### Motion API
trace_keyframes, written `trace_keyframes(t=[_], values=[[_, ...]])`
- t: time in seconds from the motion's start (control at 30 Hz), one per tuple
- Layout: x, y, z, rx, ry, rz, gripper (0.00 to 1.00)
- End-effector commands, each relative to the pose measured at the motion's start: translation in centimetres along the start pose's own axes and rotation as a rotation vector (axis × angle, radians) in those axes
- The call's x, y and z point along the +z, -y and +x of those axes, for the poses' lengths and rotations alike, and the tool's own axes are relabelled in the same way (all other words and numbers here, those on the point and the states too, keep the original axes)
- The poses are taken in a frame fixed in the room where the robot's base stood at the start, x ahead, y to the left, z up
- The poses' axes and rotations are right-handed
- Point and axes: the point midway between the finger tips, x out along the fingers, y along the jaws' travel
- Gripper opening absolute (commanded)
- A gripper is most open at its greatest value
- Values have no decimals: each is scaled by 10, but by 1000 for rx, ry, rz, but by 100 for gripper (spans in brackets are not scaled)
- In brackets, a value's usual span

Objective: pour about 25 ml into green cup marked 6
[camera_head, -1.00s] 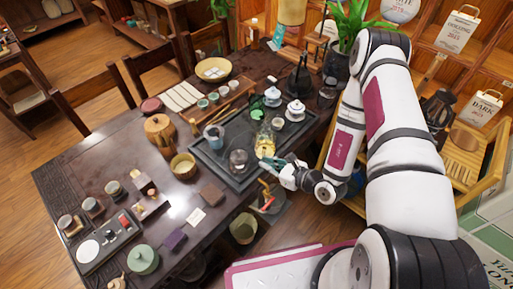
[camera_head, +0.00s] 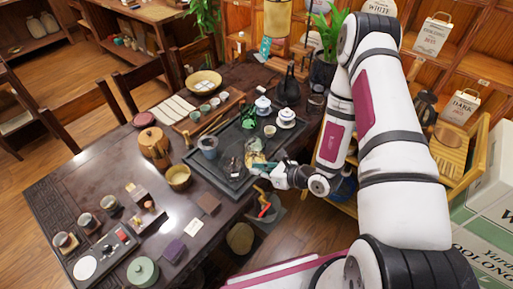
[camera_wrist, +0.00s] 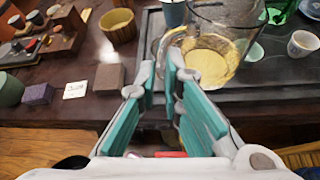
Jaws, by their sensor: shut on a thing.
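My gripper (camera_head: 264,169) is shut on a clear glass pitcher (camera_head: 255,157) at the right front of the dark tea tray (camera_head: 207,177). In the wrist view the pitcher (camera_wrist: 212,58) is just beyond my teal finger pads (camera_wrist: 163,78), with yellow tea in it. Whether it touches the tray is unclear. Several small cups (camera_head: 215,102) stand in a row on a wooden board behind the tray, some pale greenish. No number is legible, so I cannot tell which cup is marked 6.
A blue-grey cup (camera_head: 208,147), a white cup (camera_head: 270,130) and two lidded white bowls (camera_head: 286,118) are also on the tray. A yellow-brown bowl (camera_head: 179,177) stands left of it.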

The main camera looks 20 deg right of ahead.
Motion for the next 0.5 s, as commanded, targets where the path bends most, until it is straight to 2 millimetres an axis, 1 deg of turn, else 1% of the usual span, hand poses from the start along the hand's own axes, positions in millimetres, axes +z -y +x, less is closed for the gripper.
trace_keyframes(t=[0.03,0.27,0.33,0.4,0.5], values=[[7,3,0,9,-11,16,0],[26,14,-1,54,-96,131,0],[25,24,10,70,-124,170,0],[26,31,17,84,-149,204,0],[28,35,17,104,-185,254,0]])
